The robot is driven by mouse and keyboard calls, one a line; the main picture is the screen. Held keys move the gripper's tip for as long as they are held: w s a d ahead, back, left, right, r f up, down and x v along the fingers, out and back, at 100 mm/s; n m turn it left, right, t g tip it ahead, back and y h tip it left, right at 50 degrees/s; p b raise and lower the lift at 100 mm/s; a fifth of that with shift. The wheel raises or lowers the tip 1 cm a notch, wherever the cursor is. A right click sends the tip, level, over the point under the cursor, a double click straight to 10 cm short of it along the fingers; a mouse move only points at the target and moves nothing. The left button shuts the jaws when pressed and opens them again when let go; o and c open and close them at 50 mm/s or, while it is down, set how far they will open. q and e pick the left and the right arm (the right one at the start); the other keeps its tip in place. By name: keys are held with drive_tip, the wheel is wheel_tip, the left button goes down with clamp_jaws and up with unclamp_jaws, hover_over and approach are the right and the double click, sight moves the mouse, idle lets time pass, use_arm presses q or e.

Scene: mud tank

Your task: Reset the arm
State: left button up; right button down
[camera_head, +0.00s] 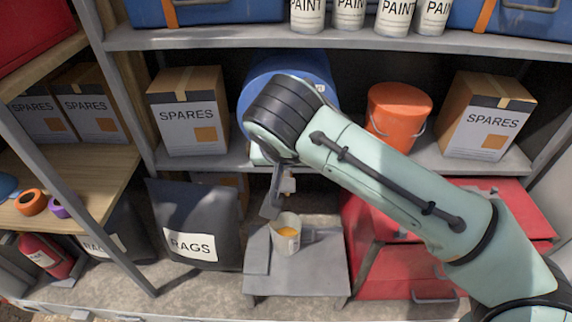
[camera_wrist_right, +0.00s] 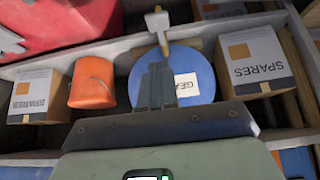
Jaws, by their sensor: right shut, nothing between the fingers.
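My right arm comes in from the right in the head view and reaches across the shelf front. Its gripper (camera_head: 271,210) points down, just above and left of a white cup with orange contents (camera_head: 287,236). In the right wrist view the gripper's dark fingers (camera_wrist_right: 156,84) are together with nothing between them. A small pale object with a brown part (camera_wrist_right: 158,28) shows beyond the fingertips; I cannot tell what it is. My left gripper is in neither view.
The cup stands on a grey stool (camera_head: 295,277). A blue drum (camera_head: 318,68), an orange bucket (camera_head: 398,110) and SPARES boxes (camera_head: 188,112) stand on the shelf behind my arm.

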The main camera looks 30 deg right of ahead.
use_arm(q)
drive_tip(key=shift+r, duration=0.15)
use_arm(e)
drive_tip(key=shift+s+a+r, duration=0.2)
drive_tip(key=shift+s+r, duration=0.1)
drive_tip(key=shift+r, duration=0.3)
drive_tip(key=w+a+f+n+g+y+p, duration=0.1)
drive_tip(key=w+a+f+n, duration=0.15)
drive_tip(key=f, duration=0.55)
drive_tip(key=w+a+f+n+g+y+p, duration=0.1)
drive_tip(key=w+a+f, duration=0.25)
drive_tip(key=f, duration=0.35)
drive_tip(key=a+f+n+g+y+p, duration=0.1)
drive_tip(key=a+f+n+g+y, duration=0.15)
drive_tip(key=f, duration=1.65)
drive_tip(key=s+a+f+m+g+y+p, duration=0.1)
drive_tip(key=s+a+f+g+y, duration=0.15)
drive_tip(key=s+f, duration=0.65)
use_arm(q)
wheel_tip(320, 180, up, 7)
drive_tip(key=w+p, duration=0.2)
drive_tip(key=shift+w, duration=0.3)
use_arm(e)
drive_tip(key=s+d+f+m, duration=0.2)
drive_tip(key=s+f, duration=1.2)
drive_tip(key=s, duration=0.3)
drive_tip(key=shift+s+d+f+m, duration=0.25)
drive_tip(key=shift+s+f+m, duration=0.05)
drive_tip(key=shift+s+m, duration=0.1)
